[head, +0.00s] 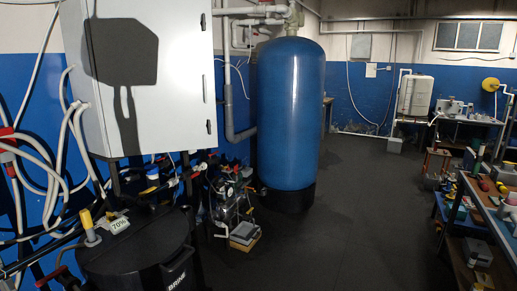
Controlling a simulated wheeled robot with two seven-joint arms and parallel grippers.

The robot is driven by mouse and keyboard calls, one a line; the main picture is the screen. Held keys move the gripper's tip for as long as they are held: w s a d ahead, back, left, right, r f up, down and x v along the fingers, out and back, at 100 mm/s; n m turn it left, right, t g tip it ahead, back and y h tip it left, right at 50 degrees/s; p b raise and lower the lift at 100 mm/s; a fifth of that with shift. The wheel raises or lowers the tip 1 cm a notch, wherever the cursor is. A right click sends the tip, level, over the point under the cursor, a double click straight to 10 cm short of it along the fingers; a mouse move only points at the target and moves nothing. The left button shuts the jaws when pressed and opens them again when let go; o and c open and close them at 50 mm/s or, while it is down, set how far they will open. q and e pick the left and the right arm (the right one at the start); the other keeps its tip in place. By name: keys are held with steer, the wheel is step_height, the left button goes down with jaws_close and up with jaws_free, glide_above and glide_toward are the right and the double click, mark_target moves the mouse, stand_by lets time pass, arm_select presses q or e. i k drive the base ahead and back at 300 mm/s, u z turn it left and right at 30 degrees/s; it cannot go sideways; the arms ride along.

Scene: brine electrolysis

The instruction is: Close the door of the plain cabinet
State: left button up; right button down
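A plain light grey cabinet (180,75) is mounted high at the left in the head view, its top cut off by the frame. Its broad front face looks flat, with small dark hinge-like fittings along the right edge. I see no gap or cabinet interior, but I cannot tell for sure whether the door is fully shut. A dark shadow falls on the face. Neither of my grippers is in view.
A black brine drum (135,250) stands below the cabinet, amid pipes and hoses. A tall blue tank (290,115) stands right of it. A cluttered shelf (480,225) is at the right. The dark floor (350,215) between is clear.

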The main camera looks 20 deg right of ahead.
mark_target(152, 61)
steer(key=z, duration=1.35)
steer(key=i, duration=2.2)
steer(key=u, duration=0.45)
